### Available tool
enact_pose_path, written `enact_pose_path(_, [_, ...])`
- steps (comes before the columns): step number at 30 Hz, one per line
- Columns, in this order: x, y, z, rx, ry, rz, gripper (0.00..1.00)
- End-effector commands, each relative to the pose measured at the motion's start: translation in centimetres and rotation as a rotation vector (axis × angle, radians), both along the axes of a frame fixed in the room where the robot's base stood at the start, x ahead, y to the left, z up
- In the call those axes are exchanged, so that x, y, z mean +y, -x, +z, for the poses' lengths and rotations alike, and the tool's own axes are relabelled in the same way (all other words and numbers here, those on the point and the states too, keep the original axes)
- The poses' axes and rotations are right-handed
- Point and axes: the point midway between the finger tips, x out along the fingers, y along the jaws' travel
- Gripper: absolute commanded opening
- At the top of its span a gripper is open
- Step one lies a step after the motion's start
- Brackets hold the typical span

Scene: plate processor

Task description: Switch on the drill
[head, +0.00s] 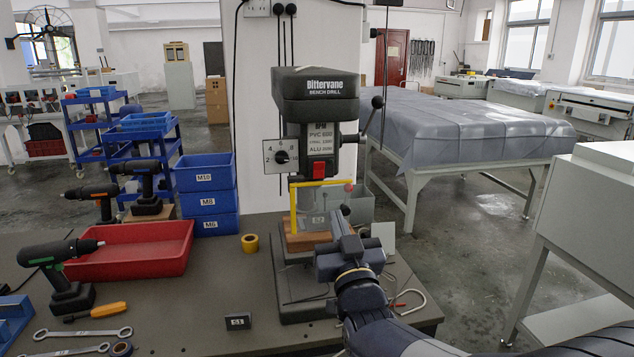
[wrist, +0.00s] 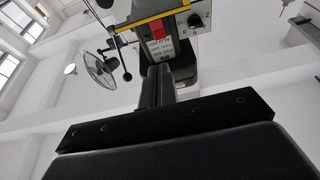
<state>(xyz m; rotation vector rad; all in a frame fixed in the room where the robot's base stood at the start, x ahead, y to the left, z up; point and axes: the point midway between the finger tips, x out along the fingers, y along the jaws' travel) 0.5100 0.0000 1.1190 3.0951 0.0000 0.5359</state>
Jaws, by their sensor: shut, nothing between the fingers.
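The bench drill (head: 316,95) stands on the bench, with a dark grey head and a lettered front label. Its red switch (head: 319,171) is on the lower front of the head, beside a speed dial (head: 281,157) on a pale plate. A yellow bar frame (head: 295,210) runs just below the switch. My gripper (head: 344,212) is shut and empty, low and to the right of the switch, apart from it. In the wrist view, the red switch (wrist: 158,29) shows upside down beyond my gripper (wrist: 153,70). Whether the switch is on or off cannot be told.
A red tray (head: 130,262), a cordless drill (head: 65,275), blue bins (head: 207,198) and a yellow tape roll (head: 250,243) occupy the bench's left. A lever with a ball knob (head: 377,102) sticks out right of the drill head. A covered table (head: 470,140) stands behind.

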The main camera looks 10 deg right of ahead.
Motion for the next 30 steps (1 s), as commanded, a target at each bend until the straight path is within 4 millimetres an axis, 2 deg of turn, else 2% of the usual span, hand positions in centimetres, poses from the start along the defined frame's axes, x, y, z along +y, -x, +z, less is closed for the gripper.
enact_pose_path(14, [0.0, -0.6, 0.4, -0.006, 0.000, 0.000, 0.00])
enact_pose_path(20, [0.0, -3.4, 1.5, -0.005, 0.000, 0.000, 0.00])
enact_pose_path(30, [0.0, -9.9, 3.9, -0.006, 0.000, 0.000, 0.00])
